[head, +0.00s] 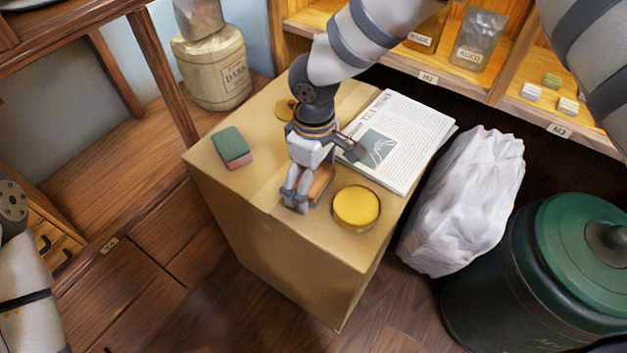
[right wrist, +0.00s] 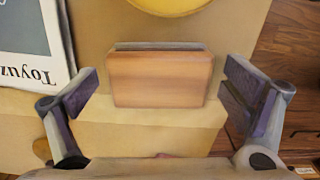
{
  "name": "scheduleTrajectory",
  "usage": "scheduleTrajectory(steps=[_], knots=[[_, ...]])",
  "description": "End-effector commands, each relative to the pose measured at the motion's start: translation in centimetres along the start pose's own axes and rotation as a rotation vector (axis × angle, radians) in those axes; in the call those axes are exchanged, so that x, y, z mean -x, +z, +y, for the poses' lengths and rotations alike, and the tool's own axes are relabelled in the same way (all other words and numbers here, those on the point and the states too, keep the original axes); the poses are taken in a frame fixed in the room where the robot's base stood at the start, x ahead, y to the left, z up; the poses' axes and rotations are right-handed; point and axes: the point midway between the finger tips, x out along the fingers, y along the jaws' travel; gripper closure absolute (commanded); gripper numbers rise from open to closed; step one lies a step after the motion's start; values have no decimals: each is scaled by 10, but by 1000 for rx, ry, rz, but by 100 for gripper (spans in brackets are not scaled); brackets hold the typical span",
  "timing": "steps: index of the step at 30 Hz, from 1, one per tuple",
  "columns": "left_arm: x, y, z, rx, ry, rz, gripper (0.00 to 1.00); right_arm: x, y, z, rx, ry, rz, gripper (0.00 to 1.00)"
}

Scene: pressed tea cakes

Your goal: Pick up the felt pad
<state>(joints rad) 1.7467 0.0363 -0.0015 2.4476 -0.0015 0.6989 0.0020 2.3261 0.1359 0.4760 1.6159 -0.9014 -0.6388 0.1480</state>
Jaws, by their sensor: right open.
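The felt pad (head: 321,184), a block with a wood-brown back and a thin grey layer along one edge, lies on the cardboard box (head: 300,262). In the head view my right gripper (head: 322,174) is over it and partly hides it. In the right wrist view the pad (right wrist: 160,78) shows whole between the two spread fingers of my right gripper (right wrist: 160,95). There is a gap on each side, and nothing is held. My left gripper is out of view; only part of my left arm shows at the left edge.
A round yellow tin (head: 356,207) stands close beside the pad. A printed paper stack (head: 400,140) lies to the right, and a green and pink sponge (head: 232,147) to the left. A white crumpled bag (head: 465,200) and a green lidded bin (head: 540,270) stand right of the box.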

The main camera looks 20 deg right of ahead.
Motion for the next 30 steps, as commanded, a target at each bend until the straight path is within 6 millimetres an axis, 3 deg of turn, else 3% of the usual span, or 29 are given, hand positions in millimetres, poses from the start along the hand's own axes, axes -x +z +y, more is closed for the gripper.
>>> scheduleTrajectory(steps=[6, 13, 23, 26, 29, 30], knots=[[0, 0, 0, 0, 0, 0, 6, 0, 0, 0, 0, 1, 2, 8], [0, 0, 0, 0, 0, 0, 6, 0, 0, 0, 0, 1, 1, 58], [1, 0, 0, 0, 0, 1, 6, 2, 0, 0, -1, 1, 2, 58], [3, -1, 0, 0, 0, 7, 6, 14, -1, 1, -1, 3, 4, 58], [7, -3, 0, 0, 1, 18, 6, 37, -2, 1, -1, 6, 7, 58], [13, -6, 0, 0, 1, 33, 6, 48, 3, -8, 4, 8, 7, 58]])
